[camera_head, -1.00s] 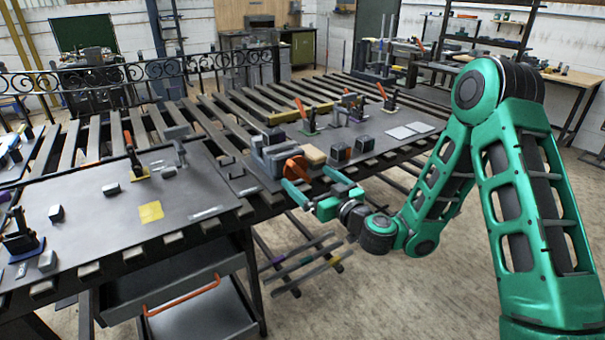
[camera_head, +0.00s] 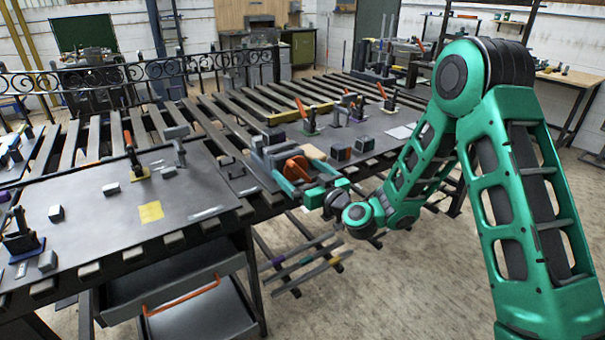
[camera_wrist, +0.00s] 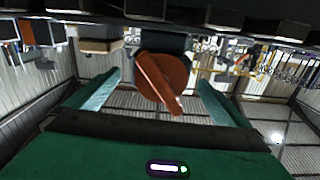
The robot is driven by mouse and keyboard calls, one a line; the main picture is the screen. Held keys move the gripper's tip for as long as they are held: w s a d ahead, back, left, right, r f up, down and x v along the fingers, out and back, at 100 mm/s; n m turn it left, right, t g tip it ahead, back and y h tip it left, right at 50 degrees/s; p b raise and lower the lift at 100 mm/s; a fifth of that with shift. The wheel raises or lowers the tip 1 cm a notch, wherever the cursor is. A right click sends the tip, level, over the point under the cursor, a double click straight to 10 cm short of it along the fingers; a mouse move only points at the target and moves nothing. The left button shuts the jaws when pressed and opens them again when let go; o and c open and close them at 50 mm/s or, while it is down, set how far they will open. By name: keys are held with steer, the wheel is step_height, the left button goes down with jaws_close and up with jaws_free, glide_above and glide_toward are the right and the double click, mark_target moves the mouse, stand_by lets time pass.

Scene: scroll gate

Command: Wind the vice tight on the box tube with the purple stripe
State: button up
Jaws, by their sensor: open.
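The grey vice (camera_head: 268,150) stands at the front edge of the bench, with its orange handle (camera_head: 296,168) facing my gripper. My gripper (camera_head: 304,177) is open, its two teal fingers on either side of the handle. In the wrist view the orange handle (camera_wrist: 162,78) shows between the open fingers (camera_wrist: 158,88), with a slanted bar across its round face; I cannot tell whether they touch it. The purple-striped box tube (camera_head: 278,262) is one of 3 striped tubes below the bench edge. What lies between the vice jaws is hidden.
A tan block (camera_head: 313,152) and dark blocks (camera_head: 340,153) stand right of the vice. Toggle clamps (camera_head: 308,122) stand behind. The left bench plate (camera_head: 110,215) carries a yellow square (camera_head: 150,212) and small blocks.

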jaws_close()
steer(key=shift+d+m, duration=0.15)
steer(key=shift+m, duration=0.25)
steer(key=m, duration=0.2)
steer(key=shift+w+d+m, duration=0.1)
steer(key=shift+d+m, duration=0.05)
steer(key=shift+m, duration=0.15)
steer(key=m, duration=0.4)
steer(key=shift+f+m, duration=0.15)
steer(key=shift+m, duration=0.15)
steer(key=m, duration=0.3)
steer(key=shift+m, duration=0.3)
steer(key=shift+f+m, duration=0.1)
steer(key=shift+m, duration=1.8)
